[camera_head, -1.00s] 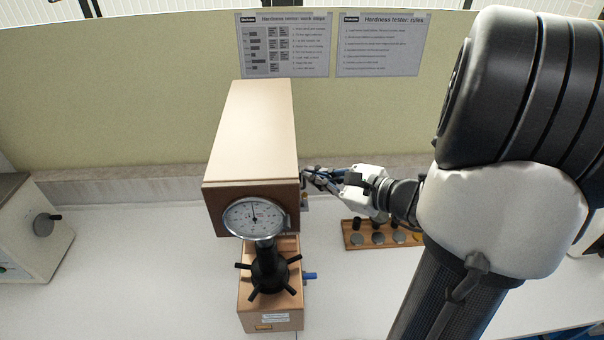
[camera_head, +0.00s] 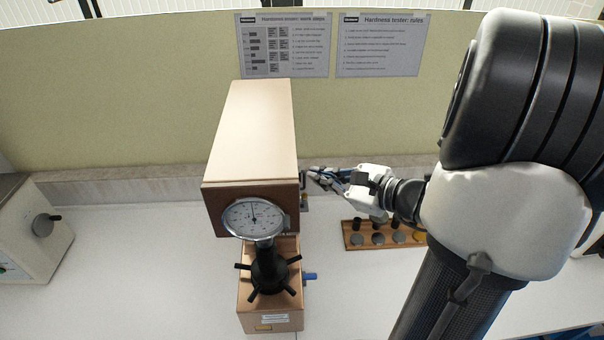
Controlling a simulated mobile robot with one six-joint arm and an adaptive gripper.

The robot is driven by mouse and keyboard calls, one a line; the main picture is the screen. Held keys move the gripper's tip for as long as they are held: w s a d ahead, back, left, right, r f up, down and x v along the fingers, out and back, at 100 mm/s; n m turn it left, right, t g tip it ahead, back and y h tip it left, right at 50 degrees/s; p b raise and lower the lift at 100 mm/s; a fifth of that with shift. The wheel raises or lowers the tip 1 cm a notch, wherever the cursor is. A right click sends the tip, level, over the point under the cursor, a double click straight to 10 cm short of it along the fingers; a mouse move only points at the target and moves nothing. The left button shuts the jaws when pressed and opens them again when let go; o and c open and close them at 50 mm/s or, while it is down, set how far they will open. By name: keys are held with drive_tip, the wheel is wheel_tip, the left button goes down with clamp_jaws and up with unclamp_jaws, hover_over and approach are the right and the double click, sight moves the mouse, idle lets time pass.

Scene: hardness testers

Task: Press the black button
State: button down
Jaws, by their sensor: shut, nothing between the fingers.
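The hardness tester (camera_head: 250,135) stands on the white bench, a tan machine with a round dial (camera_head: 254,218) on its front and a black spoked handwheel (camera_head: 269,271) below. My gripper (camera_head: 312,173) is shut and empty at the right side of the tester's upper housing, its fingertips pointing left at that side. A small gap seems to show between fingertips and housing. I cannot make out the black button; the right side of the housing is seen too edge-on. A small fitting (camera_head: 304,200) shows on that side below the fingertips.
A wooden tray (camera_head: 351,242) with several round blocks and pegs sits below my wrist. A blue lever (camera_head: 310,276) sticks out from the tester's base. Another tester (camera_head: 28,232) stands at the far left. Two posters (camera_head: 284,45) hang on the partition behind. Bench between the testers is clear.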

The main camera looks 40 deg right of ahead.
drive_tip(key=s+d, duration=0.2)
drive_tip(key=d, duration=0.1)
drive_tip(key=s+d, duration=0.1)
drive_tip(key=d, duration=0.1)
idle(0.6)
idle(0.3)
